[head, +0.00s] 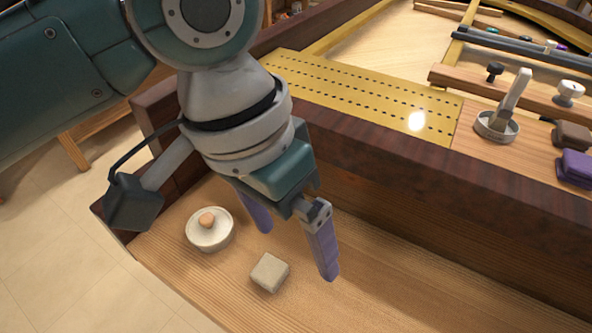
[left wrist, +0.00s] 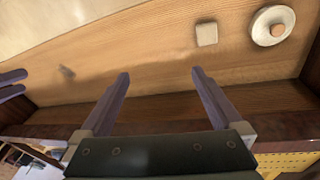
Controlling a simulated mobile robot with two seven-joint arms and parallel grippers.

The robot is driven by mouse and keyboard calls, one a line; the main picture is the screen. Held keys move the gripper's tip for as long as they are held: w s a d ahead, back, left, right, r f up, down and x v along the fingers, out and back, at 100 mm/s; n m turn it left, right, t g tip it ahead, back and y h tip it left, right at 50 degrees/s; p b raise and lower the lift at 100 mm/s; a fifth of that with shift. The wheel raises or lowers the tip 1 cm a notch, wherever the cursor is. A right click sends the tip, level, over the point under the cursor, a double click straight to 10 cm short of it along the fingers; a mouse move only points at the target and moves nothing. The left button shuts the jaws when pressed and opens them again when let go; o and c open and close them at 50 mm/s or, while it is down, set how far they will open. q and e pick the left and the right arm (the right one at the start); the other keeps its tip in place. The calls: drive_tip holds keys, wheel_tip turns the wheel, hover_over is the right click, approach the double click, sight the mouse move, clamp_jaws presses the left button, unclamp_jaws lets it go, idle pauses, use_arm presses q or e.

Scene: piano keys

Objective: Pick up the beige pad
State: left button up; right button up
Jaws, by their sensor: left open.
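The beige pad (head: 269,272) is a small square block lying flat on the wooden ledge. It also shows in the left wrist view (left wrist: 206,34), beyond the fingertips. My left gripper (head: 297,250) is open and points down, with its two purple fingers apart and nothing between them. In the head view the pad lies just below and left of the gap between the fingers, not touching them. The fingers also show in the left wrist view (left wrist: 160,73). At that view's left edge are two purple fingers, seemingly my right gripper (left wrist: 12,84); their opening is unclear.
A round white dish (head: 196,240) with a small pinkish piece (head: 207,220) on it stands left of the pad. A dark wooden wall (head: 420,185) rises behind the ledge (head: 400,285). Beyond it are a brass pin plate (head: 340,90) and a brush-like tool in a dish (head: 513,100).

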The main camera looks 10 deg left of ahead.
use_arm(q)
drive_tip(key=w+a+f+y+b, duration=0.1)
drive_tip(key=w+a+f+b, duration=0.15)
drive_tip(key=f+b, duration=0.6)
drive_tip(key=n+y+b, duration=0.1)
drive_tip(key=n+b, duration=0.1)
drive_tip(key=b, duration=0.5)
approach(270, 269)
drive_tip(key=shift+a+f, duration=0.15)
drive_tip(key=shift+f, duration=0.1)
use_arm(e)
drive_tip(key=f, duration=1.9)
drive_tip(key=shift+d+f, duration=0.35)
use_arm(q)
wheel_tip(270, 269, down, 4)
drive_tip(key=shift+b, duration=0.85)
use_arm(e)
drive_tip(key=shift+a+f, duration=0.1)
drive_tip(key=shift+f, duration=0.55)
use_arm(q)
drive_tip(key=f, duration=0.1)
drive_tip(key=f+b, duration=0.1)
drive_tip(key=f, duration=0.1)
drive_tip(key=f+b, duration=0.1)
drive_tip(key=f, duration=0.1)
drive_tip(key=shift+w+d+f, duration=0.15)
drive_tip(key=shift+d, duration=0.1)
use_arm(e)
wheel_tip(270, 269, down, 2)
drive_tip(key=shift+f, duration=0.25)
